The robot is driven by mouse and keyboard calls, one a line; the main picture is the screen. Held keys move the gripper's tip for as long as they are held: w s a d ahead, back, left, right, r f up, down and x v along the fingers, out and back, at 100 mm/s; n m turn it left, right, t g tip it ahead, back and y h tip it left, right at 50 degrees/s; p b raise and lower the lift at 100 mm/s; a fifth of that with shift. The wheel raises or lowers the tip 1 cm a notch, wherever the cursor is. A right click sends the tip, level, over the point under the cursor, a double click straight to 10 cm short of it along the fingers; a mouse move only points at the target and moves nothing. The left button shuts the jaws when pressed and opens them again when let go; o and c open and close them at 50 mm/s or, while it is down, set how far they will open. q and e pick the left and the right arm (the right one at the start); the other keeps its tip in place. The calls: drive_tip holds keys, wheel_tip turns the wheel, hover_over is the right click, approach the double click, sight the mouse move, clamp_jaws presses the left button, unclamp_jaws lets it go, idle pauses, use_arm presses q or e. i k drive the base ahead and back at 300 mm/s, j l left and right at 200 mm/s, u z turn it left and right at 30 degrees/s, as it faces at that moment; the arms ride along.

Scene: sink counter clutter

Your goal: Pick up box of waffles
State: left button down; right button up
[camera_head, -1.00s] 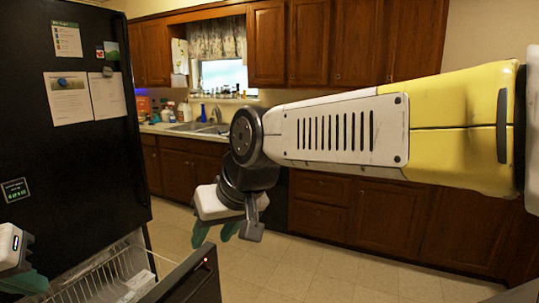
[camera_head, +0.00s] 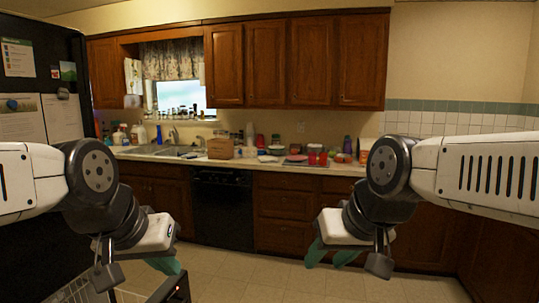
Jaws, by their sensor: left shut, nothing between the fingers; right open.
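I cannot make out a box of waffles for certain. A brown box (camera_head: 219,148) stands on the counter beside the sink, too small to read. My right gripper (camera_head: 331,257) is open and empty, fingers pointing down over the floor. Both grippers are well short of the counter. A white wire basket (camera_head: 78,291) shows at the lower left; its contents are mostly hidden by my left arm.
A black fridge (camera_head: 85,75) with papers on it stands at the left. The counter (camera_head: 270,165) holds a sink (camera_head: 165,150), red cups (camera_head: 316,154) and several other items. A black dishwasher (camera_head: 222,208) is below. The floor (camera_head: 250,275) is clear between my grippers.

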sight(247, 153)
drive_tip(key=i+z, duration=0.5)
drive_tip(key=i, duration=0.65)
drive_tip(key=i+u, duration=0.15)
drive_tip(key=i, duration=0.3)
drive_tip(key=i+u, duration=0.2)
drive_tip(key=i, duration=0.3)
drive_tip(key=i+l+u, duration=0.15)
drive_tip(key=i, duration=0.3)
drive_tip(key=i+l+u, duration=0.15)
drive_tip(key=i, duration=0.3)
drive_tip(key=i+u, duration=0.45)
drive_tip(key=i, duration=0.55)
drive_tip(key=i+j+z, duration=0.4)
drive_tip(key=i, duration=0.15)
drive_tip(key=i+j+z, duration=0.4)
drive_tip(key=i, duration=0.15)
drive_tip(key=i+j+z, duration=0.4)
drive_tip(key=i+j, duration=0.05)
drive_tip(key=j, duration=0.1)
